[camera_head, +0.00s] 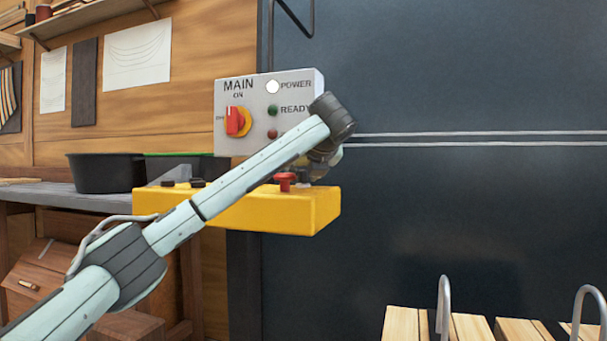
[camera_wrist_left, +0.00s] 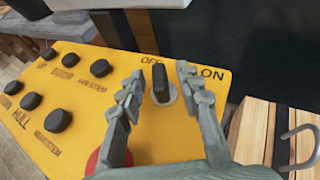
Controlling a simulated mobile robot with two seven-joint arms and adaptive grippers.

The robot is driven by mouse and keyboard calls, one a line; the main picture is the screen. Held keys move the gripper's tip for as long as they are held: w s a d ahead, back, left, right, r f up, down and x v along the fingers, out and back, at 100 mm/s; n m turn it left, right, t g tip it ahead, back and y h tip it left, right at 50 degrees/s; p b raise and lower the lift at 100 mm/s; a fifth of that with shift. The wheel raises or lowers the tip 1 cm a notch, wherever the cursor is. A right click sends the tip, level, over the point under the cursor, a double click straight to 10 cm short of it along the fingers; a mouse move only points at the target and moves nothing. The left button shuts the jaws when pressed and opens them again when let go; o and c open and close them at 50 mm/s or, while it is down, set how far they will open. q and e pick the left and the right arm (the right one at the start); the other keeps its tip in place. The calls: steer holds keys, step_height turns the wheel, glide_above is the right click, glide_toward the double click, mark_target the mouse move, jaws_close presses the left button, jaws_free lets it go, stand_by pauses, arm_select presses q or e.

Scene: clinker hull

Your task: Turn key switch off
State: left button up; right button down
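The key switch (camera_wrist_left: 160,84) is a black key in a pale round collar on the yellow control panel (camera_wrist_left: 171,137). It stands between the OFF and ON labels in the left wrist view, its upper end close to OFF. My left gripper (camera_wrist_left: 158,78) is open, with one finger on each side of the key and visible gaps to it. In the head view my left gripper (camera_head: 324,163) is over the right end of the yellow panel (camera_head: 258,212), partly hidden by my wrist. The key is hidden there. My right gripper is in neither view.
A red button (camera_head: 285,180) rises from the panel beside my left arm. Several black buttons (camera_wrist_left: 58,120) fill the panel's left side. A grey MAIN box (camera_head: 250,95) with a red rotary switch (camera_head: 235,121) stands behind. Black tubs (camera_head: 104,173) sit left.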

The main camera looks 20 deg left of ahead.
arm_select(q)
steer(key=v, duration=1.2)
